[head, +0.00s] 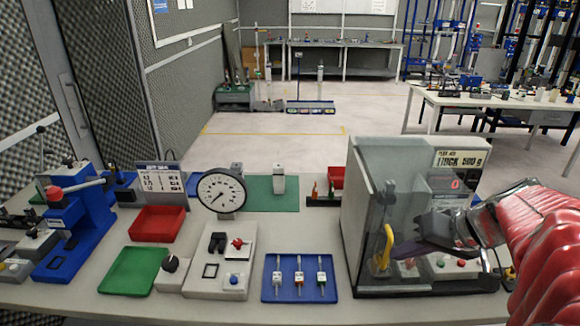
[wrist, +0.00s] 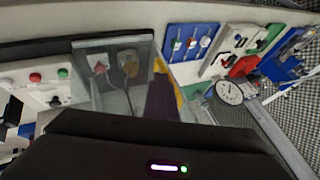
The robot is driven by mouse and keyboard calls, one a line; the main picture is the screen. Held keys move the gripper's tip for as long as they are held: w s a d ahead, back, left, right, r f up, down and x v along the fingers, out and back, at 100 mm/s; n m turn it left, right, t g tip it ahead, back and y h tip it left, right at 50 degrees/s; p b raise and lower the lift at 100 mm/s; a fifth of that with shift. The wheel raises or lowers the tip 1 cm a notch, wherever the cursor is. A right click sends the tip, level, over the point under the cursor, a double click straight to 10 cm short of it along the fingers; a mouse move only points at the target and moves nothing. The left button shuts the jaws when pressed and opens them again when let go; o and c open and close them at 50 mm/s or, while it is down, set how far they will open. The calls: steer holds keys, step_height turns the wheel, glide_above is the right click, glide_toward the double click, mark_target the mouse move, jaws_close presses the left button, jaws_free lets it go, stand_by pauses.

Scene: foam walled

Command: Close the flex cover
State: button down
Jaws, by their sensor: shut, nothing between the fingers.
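The flex tester (head: 385,170) is a grey box labelled "FLEX 500" at the right of the bench. Its clear cover (head: 372,215) shows as a tinted see-through panel across the front, with a yellow handle (head: 385,247) at its left. I cannot tell how far the cover stands open. My gripper (head: 400,252) is shut and empty, its dark fingertips close to the yellow handle; contact cannot be told. In the wrist view the clear panel (wrist: 110,75) and part of the yellow handle (wrist: 189,104) show beyond my gripper, which partly hides them.
Left of the tester lie a blue tray (head: 300,290) with several small specimens, a control box (head: 222,260) with a dial gauge (head: 222,191), a green tray (head: 135,270), a red bin (head: 158,223) and a blue press (head: 75,235).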

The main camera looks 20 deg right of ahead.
steer(key=s+d+r, duration=0.6)
steer(key=s+r, duration=0.1)
steer(key=r, duration=0.1)
steer(key=shift+s, duration=0.2)
steer(key=shift+a, duration=0.1)
stand_by(0.5)
